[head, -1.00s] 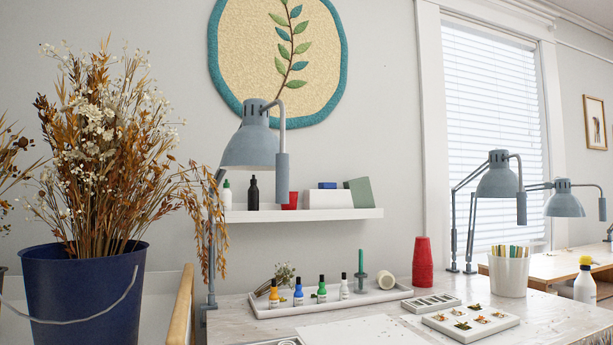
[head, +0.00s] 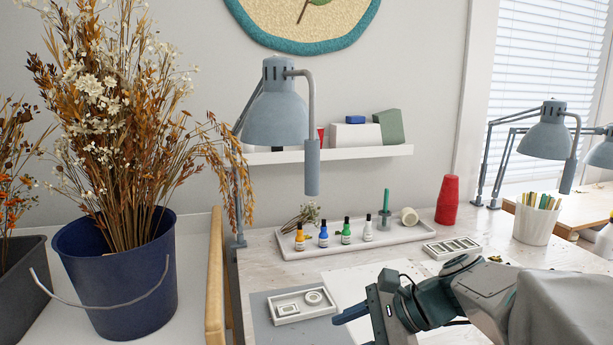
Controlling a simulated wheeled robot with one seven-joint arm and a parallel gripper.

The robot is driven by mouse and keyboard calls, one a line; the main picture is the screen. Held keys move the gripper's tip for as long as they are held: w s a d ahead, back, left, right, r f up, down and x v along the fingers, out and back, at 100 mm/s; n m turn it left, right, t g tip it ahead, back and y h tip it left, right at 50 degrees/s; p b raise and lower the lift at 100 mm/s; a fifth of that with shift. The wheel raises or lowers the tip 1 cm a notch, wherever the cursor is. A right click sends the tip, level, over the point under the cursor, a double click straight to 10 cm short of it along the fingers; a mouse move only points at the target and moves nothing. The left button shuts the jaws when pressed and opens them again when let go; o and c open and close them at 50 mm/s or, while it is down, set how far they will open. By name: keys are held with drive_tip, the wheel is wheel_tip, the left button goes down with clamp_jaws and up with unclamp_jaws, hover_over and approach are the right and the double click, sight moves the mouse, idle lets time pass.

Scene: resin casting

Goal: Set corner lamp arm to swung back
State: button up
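In the head view, a grey-blue desk lamp (head: 274,112) is clamped at the left corner of the work table, next to the flower bucket. Its shade hangs over the table, and a vertical grip bar (head: 312,167) hangs from a curved rod on its right side. The lamp's thin arm is partly hidden behind the shade and dried stems. My gripper (head: 352,314) is low at the bottom right, over the table, below the lamp and to its right, apart from it. One blue finger shows, pointing left; the gap between the fingers is not clear.
A blue bucket of dried flowers (head: 118,283) stands at left beside a wooden rail (head: 215,280). A tray (head: 400,236) with several small bottles lies behind my gripper. A red cup stack (head: 447,200), pen pot (head: 535,222) and second lamp (head: 547,138) stand at right. A wall shelf (head: 345,152) is behind the lamp.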

drive_tip(key=w+d+r+m+t+y+p, duration=0.1)
drive_tip(key=w+r+m+t+y+p, duration=0.15)
drive_tip(key=r, duration=0.65)
drive_tip(key=w+d+r+m+t+y+p, duration=0.1)
drive_tip(key=w+d+r+m+y+p, duration=0.2)
drive_tip(key=r, duration=0.5)
drive_tip(key=w+r+m+t+y+p, duration=0.1)
drive_tip(key=w+r+m+t+p, duration=0.25)
drive_tip(key=r, duration=0.55)
drive_tip(key=w+a+n+g+p, duration=0.1)
drive_tip(key=w+a+p, duration=0.2)
drive_tip(key=a, duration=0.9)
drive_tip(key=w, duration=0.3)
drive_tip(key=shift+f+p, duration=0.15)
drive_tip(key=shift+p, duration=0.2)
drive_tip(key=shift+h, duration=0.25)
drive_tip(key=shift+c, duration=0.4)
drive_tip(key=shift+w, duration=0.1)
clamp_jaws()
